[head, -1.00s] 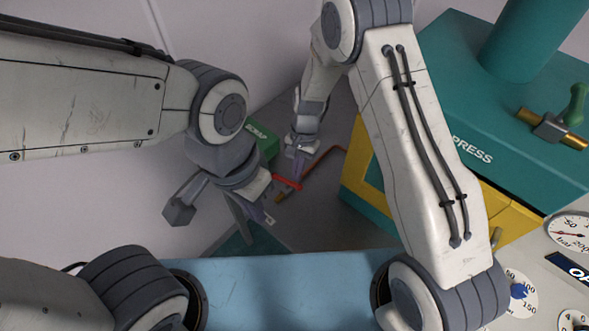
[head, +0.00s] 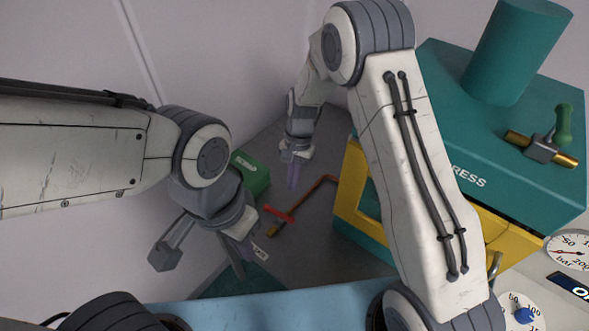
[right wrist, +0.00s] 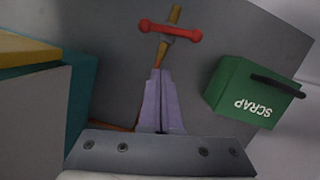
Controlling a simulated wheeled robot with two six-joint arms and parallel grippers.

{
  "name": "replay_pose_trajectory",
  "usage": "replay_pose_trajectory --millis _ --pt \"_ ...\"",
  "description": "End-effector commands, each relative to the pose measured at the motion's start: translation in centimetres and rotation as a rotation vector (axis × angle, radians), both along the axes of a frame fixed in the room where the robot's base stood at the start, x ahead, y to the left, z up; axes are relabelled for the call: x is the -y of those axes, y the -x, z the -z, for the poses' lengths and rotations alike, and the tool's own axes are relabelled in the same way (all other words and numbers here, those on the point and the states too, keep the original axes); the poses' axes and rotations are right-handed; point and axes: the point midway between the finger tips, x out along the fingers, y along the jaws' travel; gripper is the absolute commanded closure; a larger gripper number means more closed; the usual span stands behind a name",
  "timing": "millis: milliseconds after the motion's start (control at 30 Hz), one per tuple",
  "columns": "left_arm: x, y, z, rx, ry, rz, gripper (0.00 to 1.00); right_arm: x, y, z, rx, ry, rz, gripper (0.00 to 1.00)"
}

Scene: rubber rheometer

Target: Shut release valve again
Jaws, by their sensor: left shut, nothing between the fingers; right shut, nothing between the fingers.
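A red T-shaped valve handle (head: 278,214) sits on a brass fitting (head: 272,230) at the end of a copper pipe, on the grey surface left of the press. In the right wrist view the red handle (right wrist: 170,32) lies crosswise to the brass fitting (right wrist: 175,14). My right gripper (head: 293,184) is shut and empty, behind the handle and apart from it in the head view. Its lilac fingers (right wrist: 159,76) point towards the handle in the wrist view. My left gripper (head: 243,265) is shut and empty, in front and to the left of the handle.
The teal and yellow press (head: 350,205) stands to the right, with a green lever (head: 562,125) on a brass fitting on top. A green scrap bin (head: 250,172) stands behind my left gripper. The copper pipe (head: 320,188) runs towards the press. A blue surface (head: 260,308) lies in front.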

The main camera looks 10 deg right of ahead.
Motion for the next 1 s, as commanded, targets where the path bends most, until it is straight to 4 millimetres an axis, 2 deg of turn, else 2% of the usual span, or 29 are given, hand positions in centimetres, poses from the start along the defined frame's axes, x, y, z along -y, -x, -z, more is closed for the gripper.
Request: replay_pose_trajectory --millis 33,133,300,1000 --pt "0.0 0.0 0.7 0.000 0.000 0.000 1.00 0.5 -0.4 -0.9 0.006 -0.001 0.006 1.00" --pt "0.0 0.0 1.1 0.000 0.000 0.001 1.00 0.9 -0.6 -2.7 0.005 0.000 0.008 1.00" --pt "0.0 0.0 1.5 0.000 0.000 0.001 1.00 1.1 -1.0 -4.6 0.001 0.000 0.007 1.00" --pt "0.0 0.0 1.5 0.000 0.000 0.001 1.00 0.6 -0.6 -5.7 0.008 -0.001 -0.020 1.00"
